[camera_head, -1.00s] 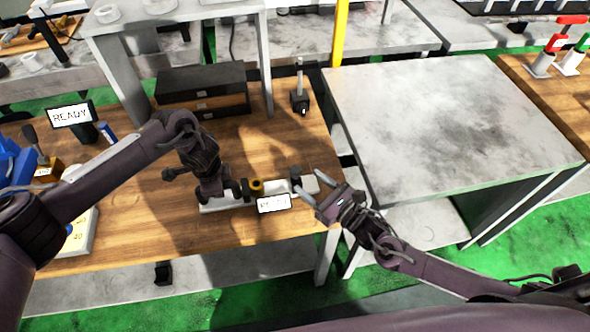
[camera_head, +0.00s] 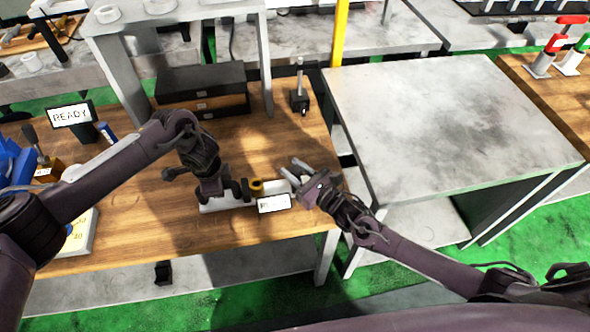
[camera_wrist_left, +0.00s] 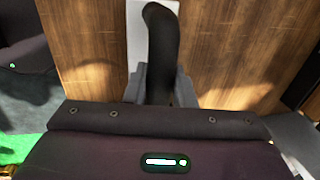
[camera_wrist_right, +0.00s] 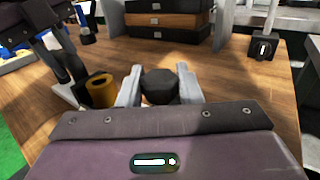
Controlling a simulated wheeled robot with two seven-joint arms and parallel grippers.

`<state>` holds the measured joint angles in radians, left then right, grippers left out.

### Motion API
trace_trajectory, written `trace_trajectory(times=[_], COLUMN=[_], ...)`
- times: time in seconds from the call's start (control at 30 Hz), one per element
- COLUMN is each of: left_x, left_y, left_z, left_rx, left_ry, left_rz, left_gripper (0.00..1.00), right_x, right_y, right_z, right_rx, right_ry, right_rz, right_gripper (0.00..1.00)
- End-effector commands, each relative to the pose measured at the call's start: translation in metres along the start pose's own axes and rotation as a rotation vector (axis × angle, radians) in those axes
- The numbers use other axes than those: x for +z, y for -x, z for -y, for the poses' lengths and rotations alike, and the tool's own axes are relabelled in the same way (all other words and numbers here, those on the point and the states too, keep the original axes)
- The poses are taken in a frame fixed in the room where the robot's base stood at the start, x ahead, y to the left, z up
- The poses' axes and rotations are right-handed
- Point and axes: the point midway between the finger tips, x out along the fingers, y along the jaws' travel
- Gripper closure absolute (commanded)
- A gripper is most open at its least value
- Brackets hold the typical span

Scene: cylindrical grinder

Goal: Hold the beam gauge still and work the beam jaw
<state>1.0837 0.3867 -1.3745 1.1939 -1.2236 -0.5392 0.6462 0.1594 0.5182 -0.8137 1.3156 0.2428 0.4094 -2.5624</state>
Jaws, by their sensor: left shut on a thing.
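The beam gauge's white base (camera_head: 222,204) lies on the wooden bench, with a small display (camera_head: 274,203) at its front and a brass-coloured ring (camera_head: 256,187) on it. My left gripper (camera_head: 212,188) is shut on the gauge's dark curved handle (camera_wrist_left: 160,45), which stands between its fingers in the left wrist view. My right gripper (camera_head: 295,171) is at the gauge's right end. In the right wrist view, the dark blocky beam jaw (camera_wrist_right: 159,86) sits between its open fingers. Contact with the fingers cannot be told. In the head view the jaw is mostly hidden by that gripper.
A dark drawer box (camera_head: 203,88) and a small black stand with a post (camera_head: 299,100) are at the back of the bench. A READY screen (camera_head: 71,115) stands at the left. A bare grey table (camera_head: 450,120) is to the right.

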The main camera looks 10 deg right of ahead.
Motion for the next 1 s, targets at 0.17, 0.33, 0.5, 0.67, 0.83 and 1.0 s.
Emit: trace_trajectory(times=[0.17, 0.33, 0.5, 0.67, 0.83, 1.0], left_x=[0.0, 0.0, -0.001, -0.001, -0.001, -0.001], left_y=[-0.001, 0.0, 0.0, 0.0, 0.0, 0.0], left_z=[-0.001, -0.001, 0.0, 0.0, 0.0, 0.0], left_rx=[0.001, 0.001, 0.0, 0.0, 0.0, 0.0], left_ry=[0.0, -0.001, -0.002, -0.002, -0.001, 0.0], left_rz=[0.0, 0.0, -0.001, -0.001, -0.002, -0.002], left_gripper=[1.0, 1.0, 1.0, 1.0, 1.0, 1.0], right_x=[0.0, 0.0, 0.0, 0.0, 0.0, 0.0], right_y=[-0.001, -0.013, -0.024, -0.024, -0.024, -0.024], right_z=[-0.002, -0.021, -0.038, -0.038, -0.037, -0.036], right_rx=[0.0, 0.003, 0.003, 0.003, 0.003, 0.001], right_ry=[-0.001, -0.004, -0.001, -0.001, -0.001, -0.001], right_rz=[0.0, 0.002, 0.001, 0.001, 0.001, 0.0], right_gripper=[0.81, 0.81, 0.81, 0.81, 0.55, 0.46])
